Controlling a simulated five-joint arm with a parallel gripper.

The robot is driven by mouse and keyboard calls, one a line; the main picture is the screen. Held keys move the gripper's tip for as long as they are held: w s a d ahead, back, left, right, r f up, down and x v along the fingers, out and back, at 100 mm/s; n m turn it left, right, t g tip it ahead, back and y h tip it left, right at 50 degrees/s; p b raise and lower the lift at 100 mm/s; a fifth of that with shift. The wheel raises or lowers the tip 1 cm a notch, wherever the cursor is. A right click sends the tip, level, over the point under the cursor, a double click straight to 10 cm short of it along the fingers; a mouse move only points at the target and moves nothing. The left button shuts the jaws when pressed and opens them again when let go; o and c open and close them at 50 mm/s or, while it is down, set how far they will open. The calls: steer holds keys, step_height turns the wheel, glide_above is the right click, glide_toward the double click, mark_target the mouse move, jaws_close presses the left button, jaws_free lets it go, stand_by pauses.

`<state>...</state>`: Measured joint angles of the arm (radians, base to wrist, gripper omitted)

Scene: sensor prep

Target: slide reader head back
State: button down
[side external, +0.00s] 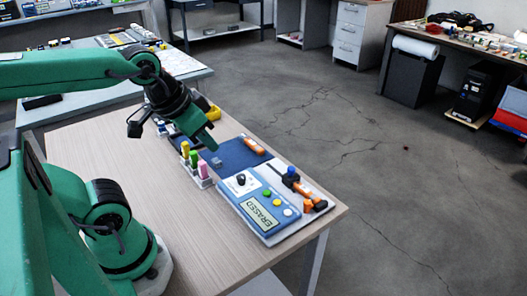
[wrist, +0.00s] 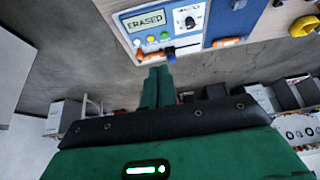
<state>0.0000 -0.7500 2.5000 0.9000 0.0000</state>
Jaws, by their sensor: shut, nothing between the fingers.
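The blue and white reader box (side external: 258,207) sits near the right front corner of the wooden table; its display reads ERASED. Along its right side runs a rail with a blue-knobbed head (side external: 290,174), probably the reader head, and orange parts (side external: 308,206) at the near end. The box (wrist: 185,40) and blue knob (wrist: 171,57) show at the top of the wrist view. My gripper (side external: 211,145) is shut and empty, raised above the table behind the box, apart from the head. In the wrist view, its fingertips (wrist: 158,70) appear just below the knob.
A blue mat (side external: 232,154) with an orange-handled item (side external: 254,145) lies behind the box. A rack of yellow, green and pink pieces (side external: 194,165) stands left of the mat. A yellow object (side external: 214,112) sits at the far edge. The table's left front is clear.

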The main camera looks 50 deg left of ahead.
stand_by(0.4)
steer(key=c, duration=1.3)
jaws_free()
steer(key=shift+w+r, duration=0.1)
steer(key=shift+w, duration=0.1)
steer(key=shift+o, duration=0.2)
steer(key=n+g, duration=0.6)
steer(key=n, duration=0.3)
glide_above(291, 168)
step_height(291, 168, down, 12)
steer(key=shift+r, duration=0.2)
steer(key=shift+f, duration=0.1)
steer(key=shift+f, duration=3.75)
